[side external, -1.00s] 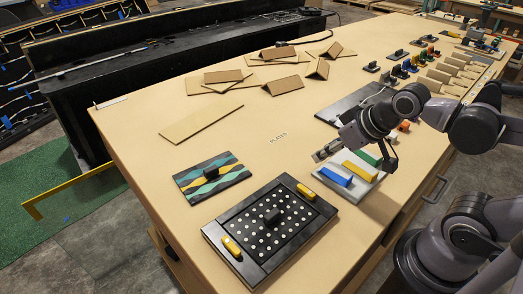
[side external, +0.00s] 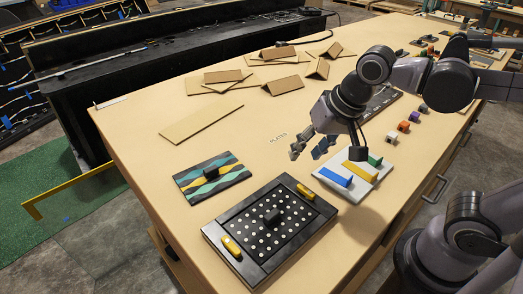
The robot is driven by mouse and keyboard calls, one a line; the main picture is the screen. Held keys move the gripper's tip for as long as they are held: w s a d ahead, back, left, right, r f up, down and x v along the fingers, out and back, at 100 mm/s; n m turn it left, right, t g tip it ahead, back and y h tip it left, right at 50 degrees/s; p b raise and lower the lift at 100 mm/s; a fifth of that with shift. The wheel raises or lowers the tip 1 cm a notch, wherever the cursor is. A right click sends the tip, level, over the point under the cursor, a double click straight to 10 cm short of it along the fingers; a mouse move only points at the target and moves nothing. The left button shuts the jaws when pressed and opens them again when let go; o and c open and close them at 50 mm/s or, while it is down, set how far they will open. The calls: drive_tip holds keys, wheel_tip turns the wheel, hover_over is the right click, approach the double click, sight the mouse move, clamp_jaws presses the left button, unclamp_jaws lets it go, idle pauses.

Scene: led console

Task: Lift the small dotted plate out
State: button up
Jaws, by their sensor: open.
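The small dotted plate (side external: 273,238) is black with rows of white dots and a black block-shaped handle (side external: 272,216) standing up at its middle. It lies inside a black frame (side external: 230,267) on the table's near end. A yellow piece (side external: 231,246) sits on the frame's left side and another yellow piece (side external: 306,191) on its upper right side. My gripper (side external: 309,157) is open and empty. It is above the table, up and to the right of the plate in the picture, apart from it, with its fingers tilted down to the left.
A plate with wavy teal and yellow bands (side external: 228,178) and a black handle lies behind the frame. A white tray (side external: 377,171) with blue, yellow and green bars stands close under my gripper. Cardboard pieces (side external: 201,122) lie farther back. Small coloured blocks (side external: 403,127) line the right side.

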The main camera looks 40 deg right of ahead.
drive_tip(key=a+r+m+g, duration=0.2)
drive_tip(key=a+r+m, duration=0.1)
drive_tip(key=a+m, duration=0.4)
drive_tip(key=m+g+h, duration=0.2)
drive_tip(key=m+g, duration=0.1)
drive_tip(key=m, duration=0.3)
approach(272, 214)
wheel_tip(272, 214, down, 3)
drive_tip(key=shift+a, duration=0.1)
drive_tip(key=shift+s+d+f, duration=0.1)
drive_tip(key=shift+d+f, duration=0.05)
drive_tip(key=shift+f, duration=0.75)
drive_tip(key=shift+d+f, duration=0.2)
drive_tip(key=shift+f, duration=0.7)
drive_tip(key=shift+s+d+f, duration=0.1)
drive_tip(key=shift+d+f, duration=0.05)
drive_tip(key=shift+f, duration=0.75)
clamp_jaws()
